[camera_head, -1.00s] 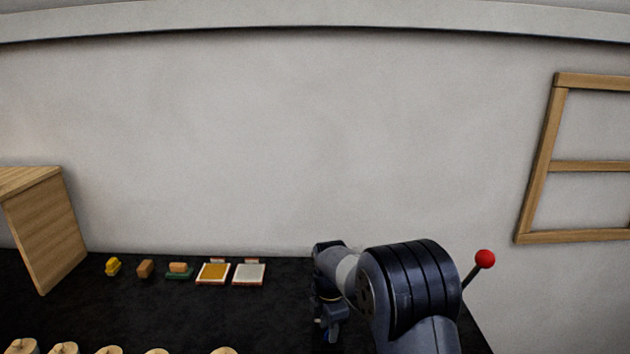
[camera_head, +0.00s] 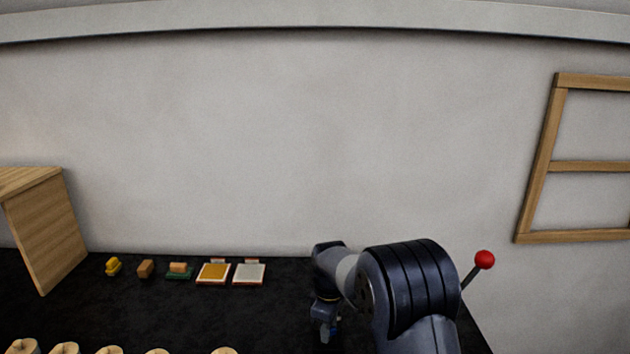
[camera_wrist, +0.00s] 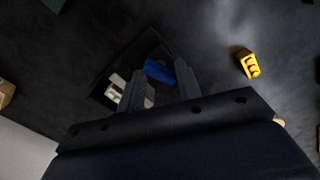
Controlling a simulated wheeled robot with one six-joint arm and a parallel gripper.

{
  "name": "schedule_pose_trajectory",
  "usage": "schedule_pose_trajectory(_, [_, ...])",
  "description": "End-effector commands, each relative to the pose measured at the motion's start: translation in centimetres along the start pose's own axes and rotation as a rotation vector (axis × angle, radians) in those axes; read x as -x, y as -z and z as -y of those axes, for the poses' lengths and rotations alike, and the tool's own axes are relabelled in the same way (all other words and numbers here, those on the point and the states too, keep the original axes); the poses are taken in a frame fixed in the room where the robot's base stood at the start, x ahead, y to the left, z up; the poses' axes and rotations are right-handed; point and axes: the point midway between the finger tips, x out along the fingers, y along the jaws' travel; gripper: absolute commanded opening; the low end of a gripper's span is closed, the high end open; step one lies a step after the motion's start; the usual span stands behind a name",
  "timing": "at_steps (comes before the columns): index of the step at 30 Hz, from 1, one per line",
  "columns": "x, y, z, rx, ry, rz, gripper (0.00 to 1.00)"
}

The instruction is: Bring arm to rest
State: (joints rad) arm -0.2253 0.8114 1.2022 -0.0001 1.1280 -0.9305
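My gripper (camera_wrist: 160,70) shows in the wrist view with its two fingers apart, above a dark, shallow tray (camera_wrist: 128,62). A blue piece (camera_wrist: 158,71) shows between the fingertips and seems to lie in the tray; whether a finger touches it I cannot tell. Cream-white pieces (camera_wrist: 114,90) lie beside the left finger, partly hidden by it. In the head view my gripper (camera_head: 326,333) hangs low over the right part of the black table (camera_head: 270,315), partly cut off by my arm and the frame's lower edge.
Round wooden pieces (camera_head: 64,349) stand along the front. A wooden panel (camera_head: 45,230) stands left. A red-tipped rod (camera_head: 485,260) rises right of my arm.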

Motion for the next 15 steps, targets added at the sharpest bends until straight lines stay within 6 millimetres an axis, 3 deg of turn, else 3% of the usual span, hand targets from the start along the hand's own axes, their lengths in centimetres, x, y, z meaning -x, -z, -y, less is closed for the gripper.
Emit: schedule_pose_trajectory(15, [0.02, 0.01, 0.01, -0.415, 0.0, 0.0, 0.33])
